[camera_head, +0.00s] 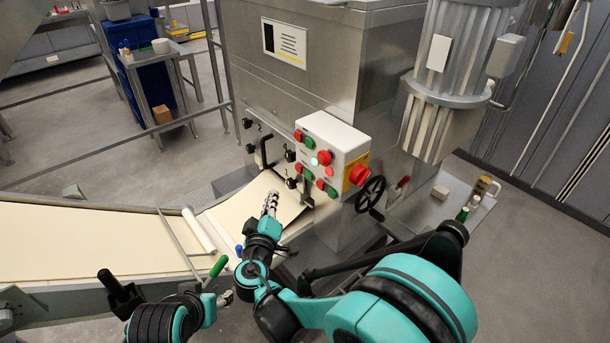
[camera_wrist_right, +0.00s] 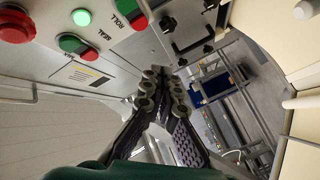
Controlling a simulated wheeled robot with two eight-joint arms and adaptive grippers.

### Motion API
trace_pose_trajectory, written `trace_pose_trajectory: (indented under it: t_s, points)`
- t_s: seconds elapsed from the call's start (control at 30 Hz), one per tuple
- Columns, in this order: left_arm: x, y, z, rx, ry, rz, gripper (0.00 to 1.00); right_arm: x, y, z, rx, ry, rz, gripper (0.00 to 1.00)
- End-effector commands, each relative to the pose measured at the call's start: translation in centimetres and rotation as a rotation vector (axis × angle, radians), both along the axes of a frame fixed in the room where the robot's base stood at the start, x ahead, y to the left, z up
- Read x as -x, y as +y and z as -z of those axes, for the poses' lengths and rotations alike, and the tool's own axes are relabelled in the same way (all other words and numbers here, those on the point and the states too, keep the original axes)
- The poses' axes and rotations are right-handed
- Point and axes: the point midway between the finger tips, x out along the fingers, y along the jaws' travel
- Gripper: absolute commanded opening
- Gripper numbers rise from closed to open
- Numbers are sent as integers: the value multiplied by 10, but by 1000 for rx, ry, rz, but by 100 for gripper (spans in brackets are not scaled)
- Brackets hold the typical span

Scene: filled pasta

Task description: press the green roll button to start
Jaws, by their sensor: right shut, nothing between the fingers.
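The green roll button (camera_wrist_right: 126,7) is at the top of the right wrist view, beside the word ROLL and paired with a red half. It sits on the white control box (camera_head: 347,139), which is on the steel machine's front. My right gripper (camera_head: 270,203) is shut and empty, in front of and left of the box and apart from it. Its closed fingertips (camera_wrist_right: 165,84) show in the right wrist view, below the button and not touching it. My left gripper (camera_head: 226,298) is low in the head view, small and partly hidden, so its jaw state is unclear.
The seal button pair (camera_wrist_right: 78,47), a lit lamp (camera_wrist_right: 81,17) and a red knob (camera_wrist_right: 15,25) share the panel. A black handwheel (camera_head: 370,195) is right of the box. A pale dough sheet (camera_head: 90,240) covers the conveyor at left. Black handles (camera_head: 264,152) stick out nearby.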

Motion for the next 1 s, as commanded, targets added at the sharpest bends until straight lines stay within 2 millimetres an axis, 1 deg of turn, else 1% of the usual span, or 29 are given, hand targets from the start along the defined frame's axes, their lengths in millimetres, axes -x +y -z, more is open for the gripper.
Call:
trace_pose_trajectory:
  t_s: [0.23, 0.37, 0.47, 0.8, 1.0]
  points:
    - [0, 0, 0, 0, 0, 0, 52, 0, -1, 0, -1, 1, 2, 0]
    - [0, 0, -1, 0, 0, 0, 52, -4, -7, 0, -1, 2, 4, 0]
    - [0, 0, -2, 0, 0, 0, 52, -10, -15, 0, -1, 2, 4, 0]
    - [0, 0, -5, 0, 0, 0, 52, -38, -54, 0, -2, 2, 5, 0]
    - [0, 0, -2, 0, 0, 0, 52, -49, -68, 0, -1, 2, 2, 0]
